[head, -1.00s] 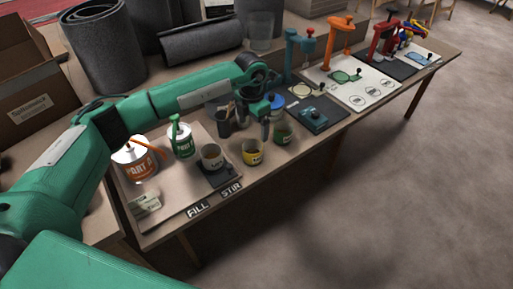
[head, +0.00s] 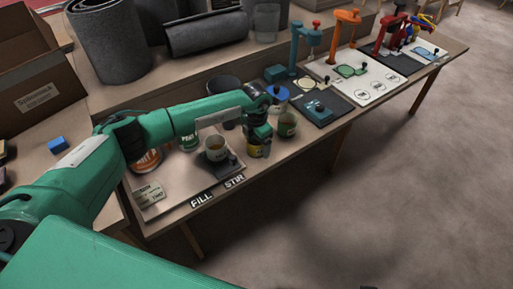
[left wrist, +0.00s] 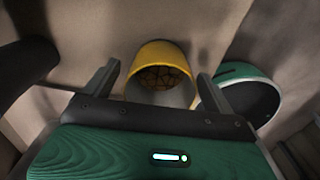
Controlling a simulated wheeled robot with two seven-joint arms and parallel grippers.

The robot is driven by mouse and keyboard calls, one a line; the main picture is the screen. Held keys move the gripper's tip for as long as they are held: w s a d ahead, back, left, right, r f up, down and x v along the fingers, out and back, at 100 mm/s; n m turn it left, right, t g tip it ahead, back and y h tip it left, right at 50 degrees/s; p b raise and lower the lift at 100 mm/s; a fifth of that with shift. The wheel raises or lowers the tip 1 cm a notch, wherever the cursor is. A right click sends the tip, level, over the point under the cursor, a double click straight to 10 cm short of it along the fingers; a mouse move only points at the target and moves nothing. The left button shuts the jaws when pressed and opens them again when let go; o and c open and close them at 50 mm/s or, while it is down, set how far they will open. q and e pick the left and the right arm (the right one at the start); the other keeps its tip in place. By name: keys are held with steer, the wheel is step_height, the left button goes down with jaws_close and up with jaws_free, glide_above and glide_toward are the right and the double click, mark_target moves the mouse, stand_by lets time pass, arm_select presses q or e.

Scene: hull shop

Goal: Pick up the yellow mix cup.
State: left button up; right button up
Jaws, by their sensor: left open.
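The yellow mix cup (head: 253,151) stands on the table near its front edge, partly hidden by my left gripper (head: 259,143). In the left wrist view the yellow cup (left wrist: 163,55) lies between and just beyond the two fingertips of my left gripper (left wrist: 159,72), with a mottled brown inside. The jaws are open, one finger on each side of the cup's line. I cannot tell whether either finger touches it. My right gripper is not in view.
A green cup (head: 287,125) stands close to the right of the yellow one; it also shows by the right finger in the left wrist view (left wrist: 238,72). FILL (head: 201,200) and STIR (head: 234,181) labels lie along the table's front edge.

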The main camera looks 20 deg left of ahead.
arm_select(q)
steer(key=shift+f, duration=0.4)
steer(key=c, duration=1.1)
steer(key=shift+r, duration=0.15)
step_height(320, 180, up, 20)
steer(key=shift+f, duration=0.1)
